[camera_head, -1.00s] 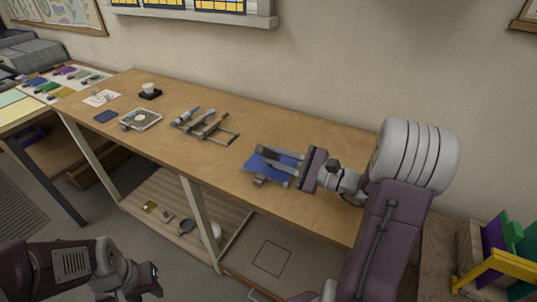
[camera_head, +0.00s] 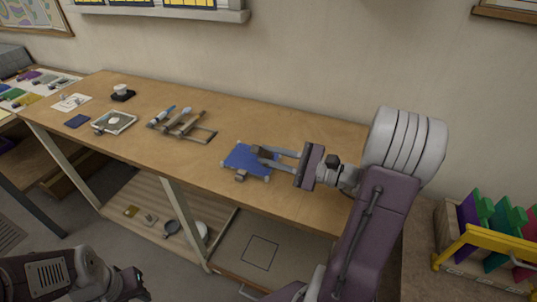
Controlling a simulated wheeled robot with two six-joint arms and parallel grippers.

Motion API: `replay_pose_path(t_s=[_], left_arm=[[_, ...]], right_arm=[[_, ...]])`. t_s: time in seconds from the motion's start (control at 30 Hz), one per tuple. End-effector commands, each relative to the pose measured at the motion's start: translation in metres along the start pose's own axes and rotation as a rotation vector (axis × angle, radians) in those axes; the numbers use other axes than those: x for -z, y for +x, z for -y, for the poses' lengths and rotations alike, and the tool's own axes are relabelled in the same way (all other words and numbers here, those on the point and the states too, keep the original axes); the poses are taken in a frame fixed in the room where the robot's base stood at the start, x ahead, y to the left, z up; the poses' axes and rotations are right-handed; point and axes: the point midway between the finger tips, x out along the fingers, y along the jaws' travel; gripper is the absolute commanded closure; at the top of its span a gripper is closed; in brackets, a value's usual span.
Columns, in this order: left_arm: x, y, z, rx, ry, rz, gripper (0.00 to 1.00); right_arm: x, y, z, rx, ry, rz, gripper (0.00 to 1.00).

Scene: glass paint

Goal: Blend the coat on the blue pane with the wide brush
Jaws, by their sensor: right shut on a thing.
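The blue pane (camera_head: 245,158) lies flat on the wooden bench, with small pale pieces at its corners. My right gripper (camera_head: 264,158) reaches in from the right over the pane. It is shut on a small dark grey-brown thing at its fingertips, which I take for the wide brush (camera_head: 262,150). Its bristles cannot be made out, nor whether it touches the glass. The fingers hide the pane's right part. A small brown block (camera_head: 241,174) sits at the pane's front edge. My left gripper (camera_head: 135,281) is low at the bottom left, away from the bench; its jaws are unclear.
Left of the pane on the bench (camera_head: 310,195) are a wooden rack (camera_head: 187,127) with tools, a framed light pane (camera_head: 114,123), a small blue piece (camera_head: 77,121) and a dark stand with a white cup (camera_head: 122,91). Coloured sheets stand in a yellow rack (camera_head: 480,238) at right.

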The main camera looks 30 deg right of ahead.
Motion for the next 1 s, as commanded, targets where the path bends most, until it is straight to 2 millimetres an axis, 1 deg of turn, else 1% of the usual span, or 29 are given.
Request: replay_pose_path(t_s=[0.03, 0.13, 0.3, 0.37, 0.6, 0.67, 0.8, 1.0], left_arm=[[0.001, -0.005, 0.000, 0.000, 0.000, 0.000, 0.64], [0.001, -0.011, 0.000, 0.000, 0.000, 0.000, 0.64], [0.001, -0.010, 0.000, 0.000, 0.000, 0.000, 0.64], [0.001, -0.012, 0.000, 0.000, 0.000, 0.000, 0.64], [0.002, -0.018, 0.000, 0.000, 0.000, 0.000, 0.64], [0.002, -0.019, 0.000, 0.000, 0.000, 0.000, 0.64], [0.002, -0.019, 0.000, 0.000, 0.000, 0.000, 0.64], [0.002, -0.019, 0.000, 0.000, 0.000, 0.000, 0.64]], right_arm=[[-0.004, 0.000, 0.003, 0.000, 0.000, 0.001, 1.00], [-0.009, 0.000, 0.007, 0.000, 0.000, 0.001, 1.00], [-0.007, 0.000, 0.008, 0.001, -0.001, 0.001, 1.00], [-0.004, 0.000, 0.013, 0.001, 0.000, 0.001, 1.00], [0.018, 0.000, 0.040, 0.001, -0.001, 0.001, 1.00], [0.022, 0.000, 0.044, 0.001, -0.001, 0.001, 1.00], [0.027, 0.000, 0.049, 0.001, -0.001, 0.001, 1.00], [0.026, 0.000, 0.048, 0.001, -0.001, 0.001, 1.00]])
